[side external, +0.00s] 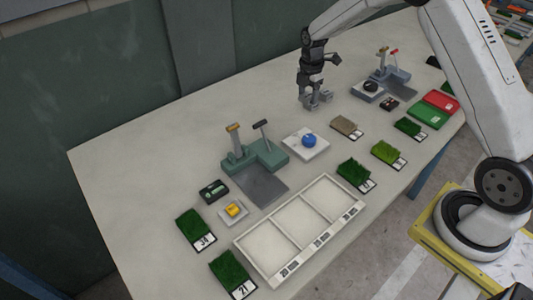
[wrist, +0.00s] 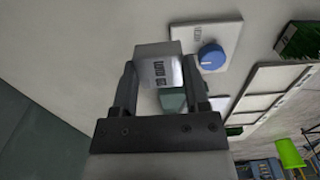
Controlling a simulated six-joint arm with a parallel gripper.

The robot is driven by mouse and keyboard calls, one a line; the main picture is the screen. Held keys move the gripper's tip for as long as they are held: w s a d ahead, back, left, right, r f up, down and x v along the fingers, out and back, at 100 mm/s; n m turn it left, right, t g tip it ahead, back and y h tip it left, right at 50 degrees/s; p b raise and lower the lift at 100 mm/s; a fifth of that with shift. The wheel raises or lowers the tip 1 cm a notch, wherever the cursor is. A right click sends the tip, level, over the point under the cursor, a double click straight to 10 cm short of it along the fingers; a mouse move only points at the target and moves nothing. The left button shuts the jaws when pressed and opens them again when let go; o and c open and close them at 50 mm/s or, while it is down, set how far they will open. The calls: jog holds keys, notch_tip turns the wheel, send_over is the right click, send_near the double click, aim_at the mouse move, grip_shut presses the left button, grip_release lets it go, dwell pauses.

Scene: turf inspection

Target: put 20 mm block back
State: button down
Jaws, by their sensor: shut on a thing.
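My gripper (wrist: 160,85) is shut on a silver-grey metal block (wrist: 150,51), with one finger on each side of it. The block's face carries dark print turned sideways; it is too small to read surely. In the side external view my gripper (side external: 315,96) points down over the back middle of the table, behind the white plate with the blue knob. The block is hard to make out there, and I cannot tell whether it touches the table.
A white plate (side external: 293,148) with a blue knob (side external: 309,140) lies in front of my gripper. A green stand (side external: 268,153), a three-compartment tray (side external: 275,262) and several turf samples lie nearer the front. A grey-blue stand (side external: 391,76) is to the right. The table's back left is clear.

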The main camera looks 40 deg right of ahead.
send_over(295, 116)
jog(key=shift+f, duration=2.85)
jog(key=shift+f, duration=0.1)
jog(key=shift+w+f, duration=0.1)
jog(key=shift+f, duration=1.55)
jog(key=shift+f, duration=0.15)
jog(key=shift+c, duration=0.5)
grip_release()
notch_tip(295, 116, up, 12)
